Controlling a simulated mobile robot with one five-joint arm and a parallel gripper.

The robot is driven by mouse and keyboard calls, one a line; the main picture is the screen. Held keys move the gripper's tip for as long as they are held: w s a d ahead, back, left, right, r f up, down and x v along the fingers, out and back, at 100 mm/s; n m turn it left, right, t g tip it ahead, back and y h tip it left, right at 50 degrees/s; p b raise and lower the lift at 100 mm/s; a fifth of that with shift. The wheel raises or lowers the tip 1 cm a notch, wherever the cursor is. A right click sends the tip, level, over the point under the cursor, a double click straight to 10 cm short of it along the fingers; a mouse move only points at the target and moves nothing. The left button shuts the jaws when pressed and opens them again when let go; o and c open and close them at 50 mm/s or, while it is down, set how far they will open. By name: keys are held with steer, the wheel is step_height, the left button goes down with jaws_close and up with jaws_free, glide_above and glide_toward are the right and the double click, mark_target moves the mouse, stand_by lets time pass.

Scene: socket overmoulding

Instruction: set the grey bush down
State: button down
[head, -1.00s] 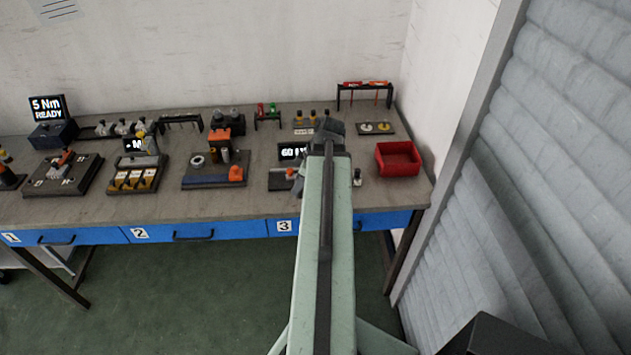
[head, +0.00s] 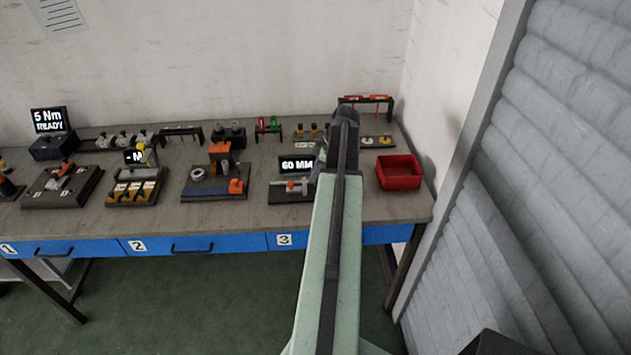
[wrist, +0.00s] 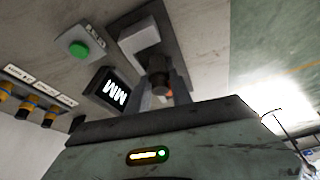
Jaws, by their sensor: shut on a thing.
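My gripper (wrist: 163,88) is shut on a small dark grey cylinder, the grey bush (wrist: 158,68), in the wrist view. The bush sits between the two fingers, in front of a dark plate with a pale block (wrist: 138,37). I cannot tell whether the bush touches the plate. In the head view, my arm hides the gripper's fingers and the bush. The "60 MM" display (head: 297,165) stands just left of my arm, and it also shows in the wrist view (wrist: 109,92).
A red bin (head: 399,173) stands right of my arm on the bench. A green button (wrist: 78,48) shows beside the display in the wrist view. A rack (head: 365,100) stands at the back right. Several fixtures fill the bench to the left.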

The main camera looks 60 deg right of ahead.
steer(key=shift+d, duration=0.3)
step_height(320, 180, down, 4)
steer(key=b, duration=0.4)
steer(key=shift+d, duration=0.15)
steer(key=shift+r, duration=0.25)
steer(key=shift+f, duration=0.2)
steer(key=c, duration=1.1)
jaws_free()
steer(key=shift+c, duration=0.2)
